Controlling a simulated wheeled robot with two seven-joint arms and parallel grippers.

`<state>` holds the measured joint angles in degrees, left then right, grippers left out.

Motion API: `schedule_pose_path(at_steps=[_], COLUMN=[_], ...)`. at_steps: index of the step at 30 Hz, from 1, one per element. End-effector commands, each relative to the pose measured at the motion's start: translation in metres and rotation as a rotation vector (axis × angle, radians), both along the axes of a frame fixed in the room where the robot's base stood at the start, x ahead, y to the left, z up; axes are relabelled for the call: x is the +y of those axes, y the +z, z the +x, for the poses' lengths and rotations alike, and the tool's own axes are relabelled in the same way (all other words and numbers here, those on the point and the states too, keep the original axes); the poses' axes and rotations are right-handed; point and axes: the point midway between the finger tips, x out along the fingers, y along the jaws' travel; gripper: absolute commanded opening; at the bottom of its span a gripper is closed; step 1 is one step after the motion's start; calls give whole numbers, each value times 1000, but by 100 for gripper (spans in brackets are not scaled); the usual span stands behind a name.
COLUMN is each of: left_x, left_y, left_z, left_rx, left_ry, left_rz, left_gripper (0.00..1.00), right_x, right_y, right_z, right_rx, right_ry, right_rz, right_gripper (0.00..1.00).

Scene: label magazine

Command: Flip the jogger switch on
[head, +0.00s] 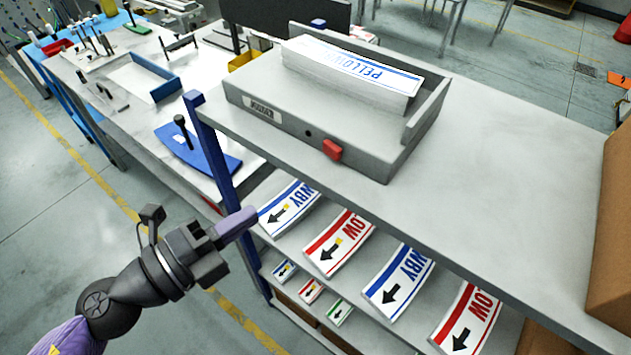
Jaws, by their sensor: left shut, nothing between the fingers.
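The jogger (290,129) is a grey open tray-like box on the top shelf in the head view. A red switch (332,149) sits on its front face, beside a small dark round spot. I cannot tell the switch's position. A stack of white labels with blue print (350,68) stands in the jogger. My left gripper (240,225) is shut and empty, in front of the shelf's blue post, lower left of the switch and apart from it in the picture. My right gripper is not in view.
The grey top shelf (500,160) is clear right of the jogger, up to a cardboard box (612,230). A blue post (215,150) stands at the shelf's left corner. Lower shelves hold label stacks (340,242). A cluttered workbench (150,120) is behind left.

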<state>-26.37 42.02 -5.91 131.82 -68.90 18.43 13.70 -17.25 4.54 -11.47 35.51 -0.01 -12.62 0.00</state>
Motion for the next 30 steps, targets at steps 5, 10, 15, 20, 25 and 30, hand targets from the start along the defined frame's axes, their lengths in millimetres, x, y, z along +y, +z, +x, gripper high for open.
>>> schedule_pose_path(at_steps=[5, 10, 15, 20, 25, 30], left_x=[5, 5, -2, -26, -53, -78], left_y=[-1, -1, 3, 6, 4, 2], left_z=[-2, -2, 7, 29, 55, 78], left_rx=[-16, -15, -17, -17, -17, -16], left_ry=[45, 42, 44, 44, 41, 40], left_rz=[5, 6, 4, 1, 4, 4], left_gripper=[0, 0, 0, 0, 0, 0], right_x=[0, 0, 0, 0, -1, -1], right_y=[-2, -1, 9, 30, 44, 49], right_z=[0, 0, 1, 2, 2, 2], right_rx=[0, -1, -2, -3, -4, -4], right_ry=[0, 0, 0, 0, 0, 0], right_rz=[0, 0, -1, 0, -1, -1], right_gripper=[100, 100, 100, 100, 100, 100])
